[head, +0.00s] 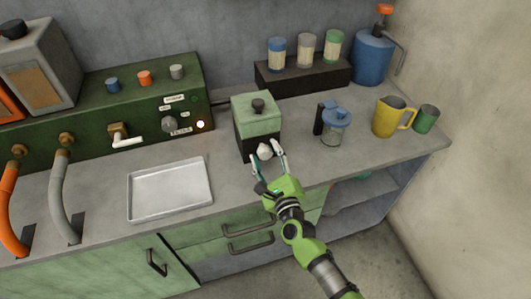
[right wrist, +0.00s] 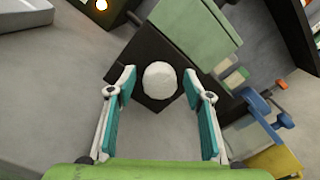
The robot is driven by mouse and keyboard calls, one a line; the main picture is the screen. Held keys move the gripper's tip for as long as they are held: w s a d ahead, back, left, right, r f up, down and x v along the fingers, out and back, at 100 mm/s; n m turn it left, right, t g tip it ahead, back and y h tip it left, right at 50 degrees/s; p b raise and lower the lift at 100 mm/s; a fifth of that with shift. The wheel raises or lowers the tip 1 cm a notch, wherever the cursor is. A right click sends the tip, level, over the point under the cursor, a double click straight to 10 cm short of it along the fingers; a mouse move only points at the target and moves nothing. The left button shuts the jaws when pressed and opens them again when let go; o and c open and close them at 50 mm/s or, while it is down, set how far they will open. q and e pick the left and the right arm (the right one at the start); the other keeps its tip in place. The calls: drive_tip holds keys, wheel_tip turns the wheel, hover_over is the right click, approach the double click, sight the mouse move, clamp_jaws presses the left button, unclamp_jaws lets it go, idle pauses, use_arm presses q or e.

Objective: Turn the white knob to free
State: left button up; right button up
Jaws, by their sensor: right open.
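The white knob (head: 264,151) is on the front of a small box (head: 257,117) with a green top and a dark lower part. My right gripper (head: 267,161) is open at the front of this box, one finger to each side of the knob. In the right wrist view the round white knob (right wrist: 160,80) shows between the spread fingertips (right wrist: 159,88), with a gap on both sides. The fingers do not appear to touch it. No marking for the knob's position can be read. My left gripper is not in view.
A metal tray (head: 170,190) lies left of the box. A clear jar with a blue lid (head: 334,127), a yellow mug (head: 389,117) and a green cup (head: 426,118) stand to the right. A dark rack (head: 303,75) with several rolls stands behind.

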drive_tip(key=shift+w+a, duration=0.1)
drive_tip(key=shift+w, duration=0.15)
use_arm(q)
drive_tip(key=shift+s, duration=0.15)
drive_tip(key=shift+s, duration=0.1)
use_arm(e)
drive_tip(key=c, duration=1.1)
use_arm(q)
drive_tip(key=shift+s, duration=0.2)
